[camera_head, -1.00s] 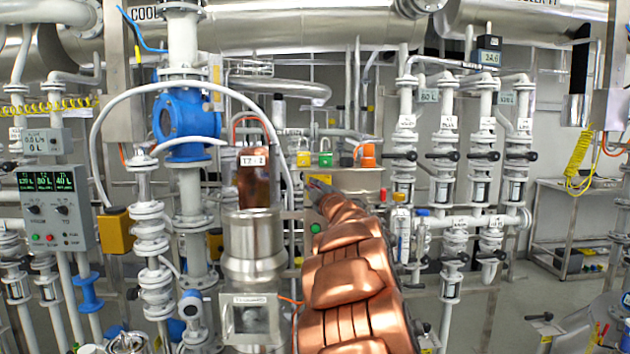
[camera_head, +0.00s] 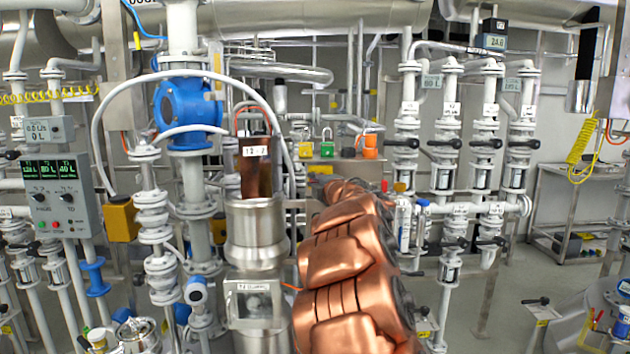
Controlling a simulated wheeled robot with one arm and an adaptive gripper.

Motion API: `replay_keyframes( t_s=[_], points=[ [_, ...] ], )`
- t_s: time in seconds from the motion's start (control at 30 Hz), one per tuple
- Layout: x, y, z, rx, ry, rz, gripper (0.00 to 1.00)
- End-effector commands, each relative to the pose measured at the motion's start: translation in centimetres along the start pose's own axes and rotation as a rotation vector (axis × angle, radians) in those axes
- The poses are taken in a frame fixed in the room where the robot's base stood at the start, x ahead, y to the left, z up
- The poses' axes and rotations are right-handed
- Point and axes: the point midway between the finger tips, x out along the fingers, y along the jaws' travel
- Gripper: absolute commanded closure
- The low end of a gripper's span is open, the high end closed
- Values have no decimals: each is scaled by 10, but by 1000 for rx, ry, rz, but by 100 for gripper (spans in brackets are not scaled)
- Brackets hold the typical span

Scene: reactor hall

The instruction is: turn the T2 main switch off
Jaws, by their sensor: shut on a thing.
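My copper-coloured arm (camera_head: 345,250) reaches from the bottom middle up to the metal box behind it. Its far end is in front of that box. My gripper's fingers are hidden behind the arm, so their hold does not show. No switch clearly marked T2 main is visible. A small yellow patch (camera_head: 320,171) shows on the box just above the arm's end. The arm covers most of the box's front, and any switch handle there is hidden.
A grey control panel (camera_head: 59,195) with green displays and knobs stands at the left. A steel vessel (camera_head: 254,235) stands close left of my arm. Padlocks, one yellow (camera_head: 306,149) and one green (camera_head: 327,148), are above the arm's end. Valve pipes (camera_head: 447,150) stand to the right.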

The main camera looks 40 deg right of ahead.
Motion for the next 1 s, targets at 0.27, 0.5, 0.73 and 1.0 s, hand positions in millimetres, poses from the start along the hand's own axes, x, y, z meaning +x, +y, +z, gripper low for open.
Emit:
replay_keyframes(
  t_s=[0.27,0.5,0.73,1.0],
  points=[
    [0,-1,0,-3,0,-3,100],
    [0,-1,0,-3,0,-2,68],
    [0,0,0,-2,0,-1,61],
    [-6,0,0,-3,0,-1,61]
  ],
)
